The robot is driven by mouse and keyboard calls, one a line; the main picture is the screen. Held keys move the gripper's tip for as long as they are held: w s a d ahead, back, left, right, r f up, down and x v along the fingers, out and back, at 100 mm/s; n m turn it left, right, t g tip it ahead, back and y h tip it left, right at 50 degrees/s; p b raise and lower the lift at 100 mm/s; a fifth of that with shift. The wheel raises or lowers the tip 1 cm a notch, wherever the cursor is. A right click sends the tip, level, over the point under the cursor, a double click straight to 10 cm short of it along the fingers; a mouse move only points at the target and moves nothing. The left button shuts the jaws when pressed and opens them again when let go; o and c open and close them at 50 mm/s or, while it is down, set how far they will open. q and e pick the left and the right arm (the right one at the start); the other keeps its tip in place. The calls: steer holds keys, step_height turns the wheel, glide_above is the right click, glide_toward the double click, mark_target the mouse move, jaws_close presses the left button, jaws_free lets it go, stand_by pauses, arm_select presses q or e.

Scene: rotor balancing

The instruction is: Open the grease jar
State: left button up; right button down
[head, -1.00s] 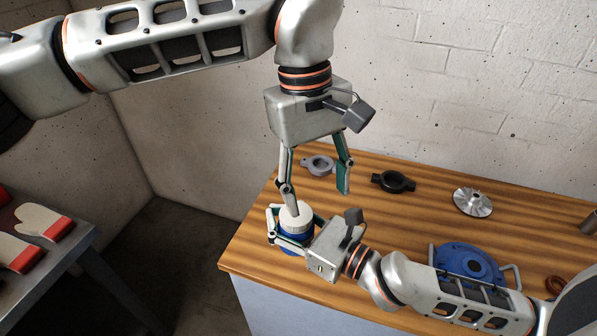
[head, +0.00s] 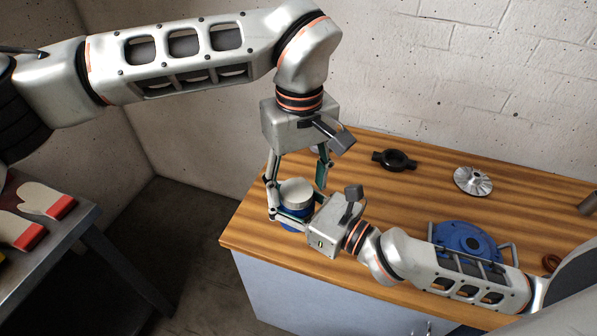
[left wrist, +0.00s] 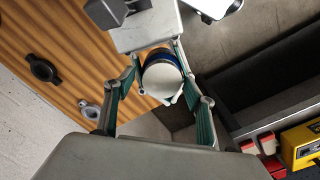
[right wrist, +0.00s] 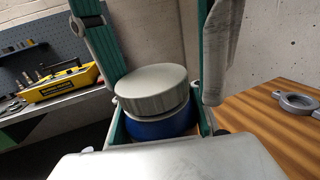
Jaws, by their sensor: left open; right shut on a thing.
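The grease jar has a blue body (right wrist: 160,125) and a pale round lid (right wrist: 152,88). In the head view the lid (head: 296,191) is at the left end of the bench, seated on the blue body. My right gripper (head: 283,214) is shut on the jar's body from the side. My left gripper (head: 297,180) points down from above, open, with a finger on either side of the lid. In the left wrist view the lid (left wrist: 162,82) lies between its fingertips, with no clear grip on it. Whether the jar touches the bench is hidden.
On the wooden bench (head: 400,215) are a black ring part (head: 394,160), a silver impeller (head: 473,181) and a blue housing (head: 465,243). A grey ring part (right wrist: 298,102) lies behind the jar. Gloves (head: 45,202) lie on a side table at left.

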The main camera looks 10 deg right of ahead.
arm_select(q)
steer(key=c, duration=1.1)
steer(key=shift+d, duration=0.1)
steer(key=shift+c, duration=0.2)
